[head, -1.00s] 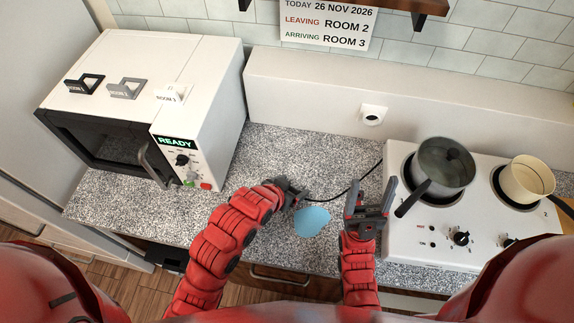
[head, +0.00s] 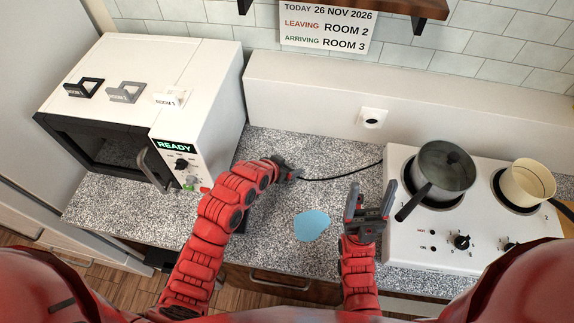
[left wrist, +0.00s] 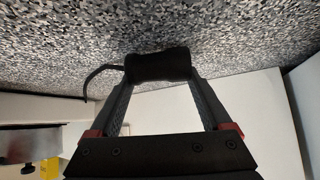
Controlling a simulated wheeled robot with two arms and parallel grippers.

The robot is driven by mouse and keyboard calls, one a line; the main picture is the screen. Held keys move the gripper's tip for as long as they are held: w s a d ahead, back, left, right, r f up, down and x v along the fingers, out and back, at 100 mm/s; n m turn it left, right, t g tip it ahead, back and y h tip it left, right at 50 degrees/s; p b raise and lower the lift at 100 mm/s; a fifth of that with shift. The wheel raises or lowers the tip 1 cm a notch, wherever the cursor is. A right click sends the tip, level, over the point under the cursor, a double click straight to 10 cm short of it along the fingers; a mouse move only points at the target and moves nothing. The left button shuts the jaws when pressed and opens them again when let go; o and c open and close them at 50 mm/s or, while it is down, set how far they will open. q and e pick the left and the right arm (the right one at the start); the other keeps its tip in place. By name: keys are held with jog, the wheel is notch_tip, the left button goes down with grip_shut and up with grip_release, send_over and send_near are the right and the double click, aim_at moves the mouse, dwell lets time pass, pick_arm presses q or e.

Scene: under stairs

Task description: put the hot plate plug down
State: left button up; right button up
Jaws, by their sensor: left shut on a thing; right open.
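My left gripper (head: 287,174) is shut on the hot plate plug, low over the speckled counter left of the hot plate. In the left wrist view the black plug (left wrist: 158,66) sits between the fingertips (left wrist: 160,82), close to the counter; I cannot tell whether it touches. Its black cord (head: 335,177) runs right to the hot plate (head: 400,240). In the head view the gripper hides the plug. My right gripper (head: 369,205) is open and empty, beside the left edge of the hot plate. The wall socket (head: 371,118) is empty.
A microwave (head: 140,85) reading READY stands at left. A light blue patch (head: 312,225) lies on the counter (head: 270,245) between my arms. A dark pot (head: 443,172) and a cream pan (head: 527,184) sit on the hot plate. Counter space around the left gripper is clear.

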pick_arm(q)
jog(key=shift+f, duration=0.15)
jog(key=o, duration=1.2)
jog(key=shift+c, duration=0.2)
jog(key=shift+s+a+r+p, duration=0.2)
jog(key=shift+r+p, duration=0.1)
jog(key=shift+r, duration=0.25)
jog(key=p+v, duration=0.5)
jog(key=v, duration=0.6)
jog(key=shift+p, duration=0.35)
jog(key=shift+s+f, duration=0.1)
jog(key=shift+s, duration=0.1)
